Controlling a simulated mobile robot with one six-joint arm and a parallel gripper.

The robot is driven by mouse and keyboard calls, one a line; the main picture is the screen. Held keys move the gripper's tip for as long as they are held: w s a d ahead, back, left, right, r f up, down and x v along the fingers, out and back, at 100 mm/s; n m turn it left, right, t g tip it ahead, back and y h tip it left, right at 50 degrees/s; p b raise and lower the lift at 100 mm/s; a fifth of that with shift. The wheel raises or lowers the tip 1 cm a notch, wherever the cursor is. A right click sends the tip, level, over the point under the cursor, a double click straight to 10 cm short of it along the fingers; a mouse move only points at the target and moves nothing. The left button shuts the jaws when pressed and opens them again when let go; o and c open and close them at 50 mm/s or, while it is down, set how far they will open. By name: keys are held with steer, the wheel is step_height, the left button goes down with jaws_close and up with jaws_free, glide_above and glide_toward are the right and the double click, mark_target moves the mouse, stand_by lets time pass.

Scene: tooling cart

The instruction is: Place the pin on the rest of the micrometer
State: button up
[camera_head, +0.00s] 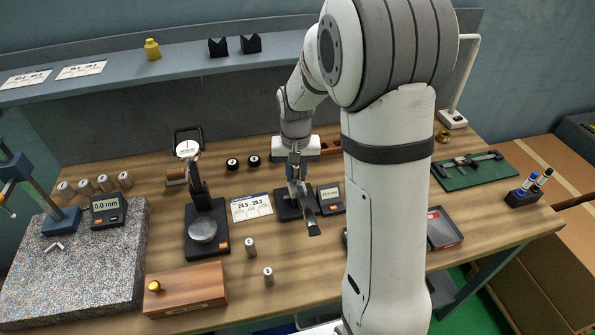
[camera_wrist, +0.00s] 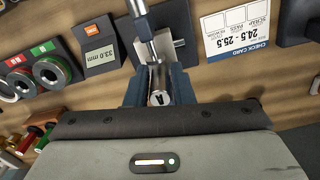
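The pin (camera_wrist: 160,98) is a light metal cylinder with a dark A on its end face. In the wrist view my gripper (camera_wrist: 160,86) has its dark blue fingers closed on both sides of the pin. The micrometer (camera_wrist: 163,44) lies just beyond the fingertips, with a silver rod above the pin. Its display (camera_wrist: 99,57) reads 33.0 mm. In the head view my gripper (camera_head: 297,186) is low over the micrometer's dark base (camera_head: 287,208), left of the display (camera_head: 330,196). The pin is hidden there. I cannot tell whether the pin touches the rest.
A check card (camera_head: 250,207) lies left of the micrometer. Two loose pins (camera_head: 250,247) (camera_head: 268,277) stand in front, by a wooden box (camera_head: 185,290). A dial gauge stand (camera_head: 193,246) is further left. A tray (camera_head: 443,241) and calipers on a green mat (camera_head: 455,181) are right.

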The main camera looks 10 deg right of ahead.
mark_target(296, 167)
steer(key=o, duration=0.4)
steer(key=shift+c, duration=0.2)
step_height(296, 167, up, 11)
steer(key=shift+b, duration=0.35)
steer(key=s+r+n+t, duration=0.1)
steer(key=s+n+t, duration=0.1)
steer(key=s, duration=1.9)
steer(key=shift+d+t, duration=0.35)
steer(key=shift+t, duration=0.25)
